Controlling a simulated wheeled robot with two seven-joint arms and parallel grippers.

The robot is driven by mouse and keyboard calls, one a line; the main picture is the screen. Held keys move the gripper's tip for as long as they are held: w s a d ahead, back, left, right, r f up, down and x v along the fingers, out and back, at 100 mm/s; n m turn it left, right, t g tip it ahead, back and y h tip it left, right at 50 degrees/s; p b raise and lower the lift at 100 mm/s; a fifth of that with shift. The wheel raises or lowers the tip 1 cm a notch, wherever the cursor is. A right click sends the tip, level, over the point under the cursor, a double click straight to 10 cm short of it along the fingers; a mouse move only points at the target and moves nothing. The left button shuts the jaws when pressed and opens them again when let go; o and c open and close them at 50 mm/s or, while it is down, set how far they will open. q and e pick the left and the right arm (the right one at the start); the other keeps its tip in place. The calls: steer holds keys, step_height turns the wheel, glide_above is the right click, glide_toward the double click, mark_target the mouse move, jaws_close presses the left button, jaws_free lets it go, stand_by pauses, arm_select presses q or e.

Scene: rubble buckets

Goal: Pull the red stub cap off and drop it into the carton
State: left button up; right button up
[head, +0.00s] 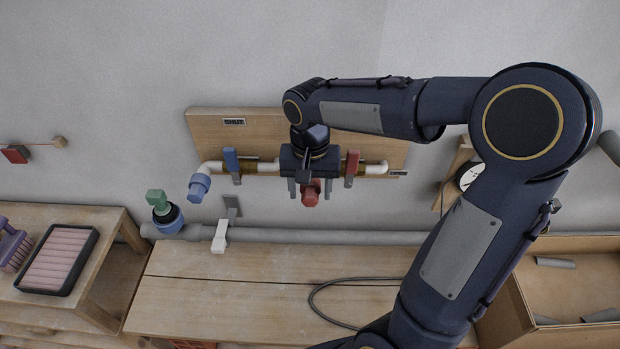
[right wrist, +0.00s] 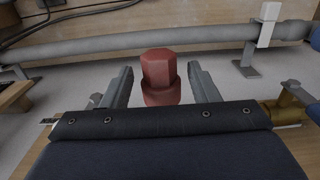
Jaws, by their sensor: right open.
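The red stub cap (head: 310,193) sits on the pipe assembly on the wooden wall board, below the pipe. In the right wrist view the red cap (right wrist: 160,75) stands between the two fingers, with a gap on each side. My right gripper (head: 310,188) is open around the cap and not touching it as far as I can see; its fingers also show in the right wrist view (right wrist: 160,88). The carton (head: 575,243) stands at the right, partly hidden by my right arm, with several grey pipe pieces inside. My left gripper is out of view.
A blue lever (head: 231,163) and a red lever (head: 351,167) flank the gripper on the pipe. A blue cap (head: 199,187) ends the pipe at left. A grey pipe (head: 290,236) runs along the wall above the bench (head: 250,290). A gauge (head: 468,177) is right.

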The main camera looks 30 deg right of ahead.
steer(key=c, duration=1)
steer(key=shift+o, duration=0.2)
steer(key=shift+s, duration=0.1)
steer(key=shift+s+a, duration=0.15)
jaws_close()
steer(key=shift+s+a, duration=0.5)
steer(key=shift+s, duration=0.3)
steer(key=shift+s+a, duration=0.15)
steer(key=shift+s, duration=0.1)
steer(key=shift+s+a+b, duration=0.25)
steer(key=shift+s+a, duration=0.1)
steer(key=shift+s, duration=0.2)
steer(key=shift+s+a+b, duration=0.2)
steer(key=shift+s+a, duration=0.1)
steer(key=shift+s, duration=0.25)
